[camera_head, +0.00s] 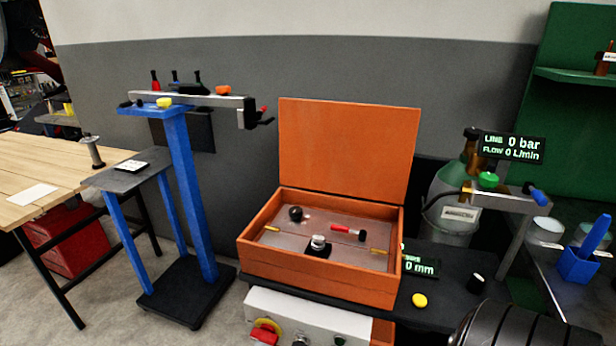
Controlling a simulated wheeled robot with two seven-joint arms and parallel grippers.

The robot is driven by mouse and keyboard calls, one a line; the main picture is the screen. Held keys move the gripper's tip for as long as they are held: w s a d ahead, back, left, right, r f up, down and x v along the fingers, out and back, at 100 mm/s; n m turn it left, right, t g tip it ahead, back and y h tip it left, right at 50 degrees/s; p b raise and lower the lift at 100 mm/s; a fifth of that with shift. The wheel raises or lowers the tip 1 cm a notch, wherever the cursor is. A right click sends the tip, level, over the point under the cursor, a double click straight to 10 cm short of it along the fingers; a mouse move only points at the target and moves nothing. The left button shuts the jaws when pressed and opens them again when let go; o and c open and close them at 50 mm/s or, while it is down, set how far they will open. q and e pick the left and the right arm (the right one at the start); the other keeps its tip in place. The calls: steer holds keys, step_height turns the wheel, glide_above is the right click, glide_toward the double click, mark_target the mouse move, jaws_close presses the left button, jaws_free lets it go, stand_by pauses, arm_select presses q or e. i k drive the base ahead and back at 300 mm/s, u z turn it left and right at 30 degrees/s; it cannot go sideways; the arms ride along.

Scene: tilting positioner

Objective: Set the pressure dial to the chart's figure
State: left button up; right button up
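A black display (511,148) at the right reads "LINE 0 bar" and "FLOW 0 L/min". It stands by a grey-green gas cylinder (450,205) with a brass-coloured fitting. A green knob (488,180) and a blue-tipped lever (538,196) sit on the bracket beside it. I cannot tell which part is the pressure dial. A white card with dark marks (131,167) lies on the small grey shelf, and a pale sheet (33,194) lies on the wooden table; any writing is too small to read. Neither gripper is in view.
An open orange box (315,285) holds a metal plate with knobs and a red-handled part. A second display (420,267), partly hidden behind it, reads "0 mm". A blue stand (184,170) is left of it. A black ribbed cylinder (510,325) fills the bottom right corner.

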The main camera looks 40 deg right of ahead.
mark_target(295, 213)
steer(key=k, duration=0.5)
steer(key=z, duration=0.5)
steer(key=i, duration=0.4)
steer(key=z, duration=1)
